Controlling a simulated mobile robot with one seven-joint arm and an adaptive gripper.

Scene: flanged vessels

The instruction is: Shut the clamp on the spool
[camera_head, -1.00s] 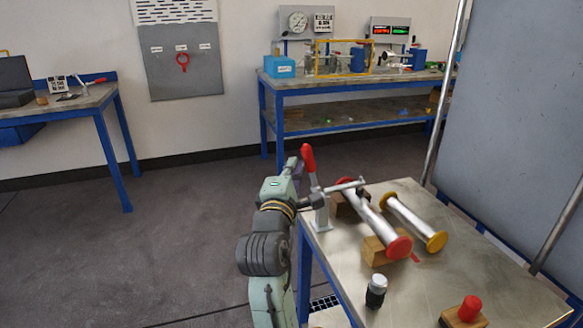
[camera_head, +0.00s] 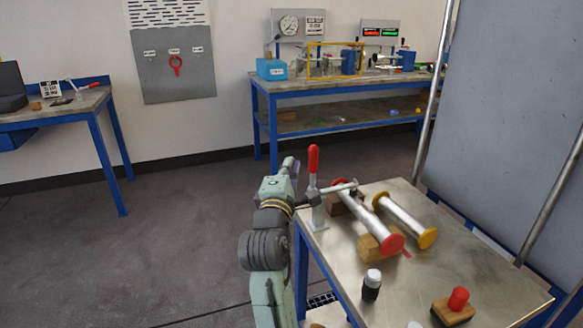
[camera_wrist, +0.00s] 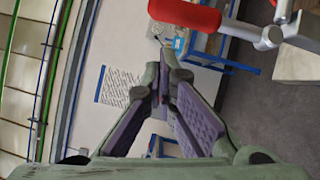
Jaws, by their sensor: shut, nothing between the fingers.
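The clamp has a red handle (camera_head: 314,160) that stands upright on a metal body (camera_head: 318,214) at the table's left edge. Its bar reaches right, over the far end of the spool (camera_head: 365,217); whether its tip presses on the spool I cannot tell. The spool is a silver tube with red end flanges, lying on wooden blocks. My gripper (camera_head: 292,166) is just left of the handle, shut and empty. In the wrist view my gripper (camera_wrist: 161,88) has its fingertips together, and the red handle (camera_wrist: 185,12) shows at the top, apart from them.
A second silver tube with yellow flanges (camera_head: 405,215) lies right of the spool. A black-and-white cylinder (camera_head: 371,286) and a red knob on a wooden block (camera_head: 456,305) stand nearer. A large grey panel (camera_head: 500,120) rises behind the table's right side.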

